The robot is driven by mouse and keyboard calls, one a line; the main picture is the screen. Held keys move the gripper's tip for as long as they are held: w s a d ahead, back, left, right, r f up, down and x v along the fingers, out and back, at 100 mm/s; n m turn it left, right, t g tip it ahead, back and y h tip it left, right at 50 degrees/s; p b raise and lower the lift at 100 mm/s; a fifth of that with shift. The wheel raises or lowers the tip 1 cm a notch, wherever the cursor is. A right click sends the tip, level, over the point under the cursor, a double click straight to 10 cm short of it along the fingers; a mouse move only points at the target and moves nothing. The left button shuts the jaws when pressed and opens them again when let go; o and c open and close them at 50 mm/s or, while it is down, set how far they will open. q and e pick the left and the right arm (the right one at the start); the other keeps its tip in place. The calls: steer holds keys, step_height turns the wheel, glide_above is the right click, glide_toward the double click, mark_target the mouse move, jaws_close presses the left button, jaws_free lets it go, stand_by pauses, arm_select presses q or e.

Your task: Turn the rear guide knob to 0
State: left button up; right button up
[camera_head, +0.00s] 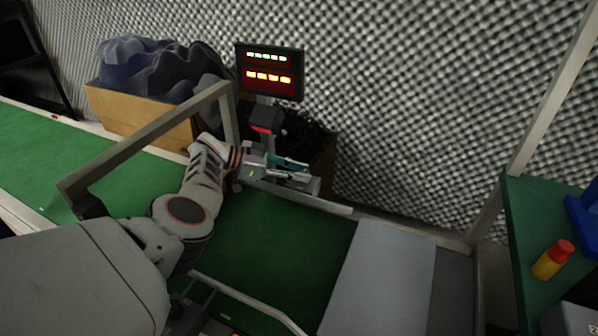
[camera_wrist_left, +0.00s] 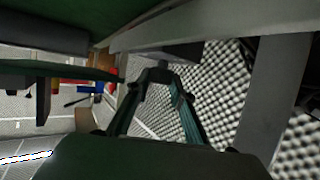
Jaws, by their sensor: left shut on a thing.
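My left gripper (camera_head: 303,172) reaches over the rear guide rail (camera_head: 300,198) at the back of the green conveyor belt (camera_head: 285,245). Its teal fingers are closed beside a small grey block (camera_head: 313,186) on the rail. In the left wrist view the fingertips (camera_wrist_left: 157,76) come together just below a dark grey block (camera_wrist_left: 180,53). They are shut on the rear guide knob, which is mostly hidden between them. I cannot read the knob's pointer or scale. My right gripper is in neither view.
A display (camera_head: 269,72) with lit green and orange digits stands behind the rail. A box of dark cloth (camera_head: 140,116) is at the back left. A grey plate (camera_head: 382,280) lies right of the belt.

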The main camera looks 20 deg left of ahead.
arm_select(q)
steer(key=shift+a+f+m+g, duration=0.3)
steer(key=shift+f+m+g, duration=0.1)
steer(key=shift+d+r+m+g+h, duration=0.1)
steer(key=shift+m+g+h, duration=0.3)
steer(key=o, duration=1.1)
steer(key=shift+o, duration=0.2)
steer(key=shift+r, duration=0.1)
steer(key=shift+r, duration=0.1)
steer(key=v, duration=1.2)
steer(key=shift+d, duration=0.15)
